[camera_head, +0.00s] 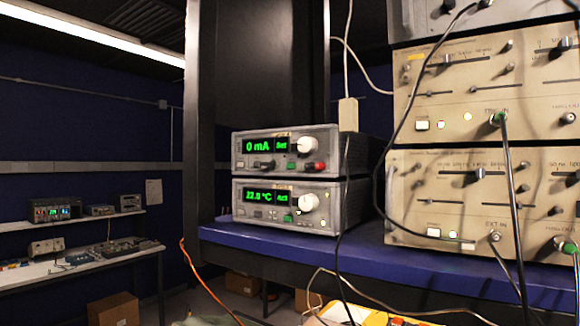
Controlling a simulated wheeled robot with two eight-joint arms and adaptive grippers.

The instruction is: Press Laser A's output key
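Two stacked grey instruments stand on the blue shelf. The upper instrument (322,138) shows a green "0 mA" and "Set" on its display, with a white knob and a red and a dark part below. The lower instrument (341,187) shows a green "22.0 °C" and what looks like "Act", with a white knob and a green part under the display. Small tan labels sit on both fronts, too small to read, so I cannot tell which unit is Laser A or which button is its output key. Neither of my grippers is in view.
Beige rack units (459,140) with sliders and plugged cables stand at the right. The blue shelf edge (290,238) runs below the instruments. Loose cables hang in front of the shelf. A yellow object (377,318) is cut off at the bottom. A bench (88,262) stands far left.

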